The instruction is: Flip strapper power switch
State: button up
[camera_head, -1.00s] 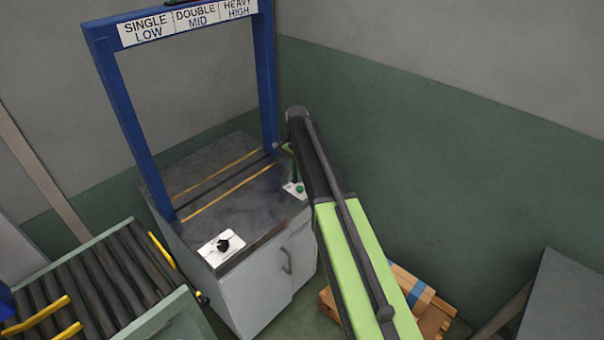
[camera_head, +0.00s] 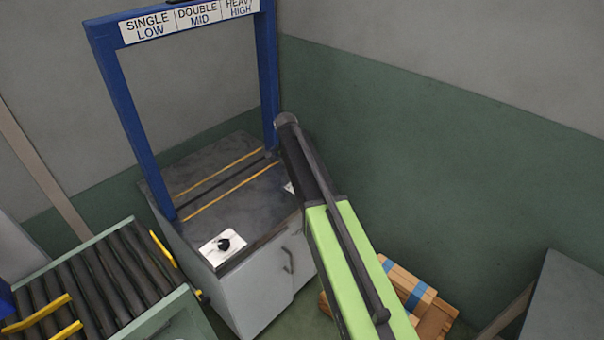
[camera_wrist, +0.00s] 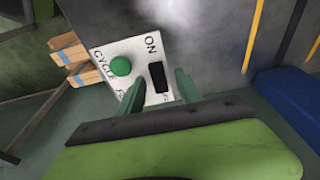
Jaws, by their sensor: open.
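The strapper is a grey cabinet (camera_head: 262,290) with a dark top and a blue arch (camera_head: 133,118). Its white switch panel (camera_wrist: 118,60) fills the middle of the wrist view, with a black power switch (camera_wrist: 158,77) below the word ON and a green CYCLE button (camera_wrist: 120,66) to its left. My gripper (camera_wrist: 158,90) is open and empty, its two green fingers on either side of the black switch. Whether they touch it I cannot tell. In the head view my arm hides the gripper and nearly all of this panel; only a white sliver (camera_head: 289,188) shows.
A second white panel with a black knob (camera_head: 222,246) sits at the cabinet's front left corner. A roller conveyor (camera_head: 95,275) with yellow parts stands at left. Wooden pallet pieces (camera_head: 425,300) lie on the floor at right. A wall stands close behind.

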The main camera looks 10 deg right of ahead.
jog(key=shift+r, duration=0.1)
jog(key=p+v, duration=1.7)
jog(key=shift+r, duration=0.1)
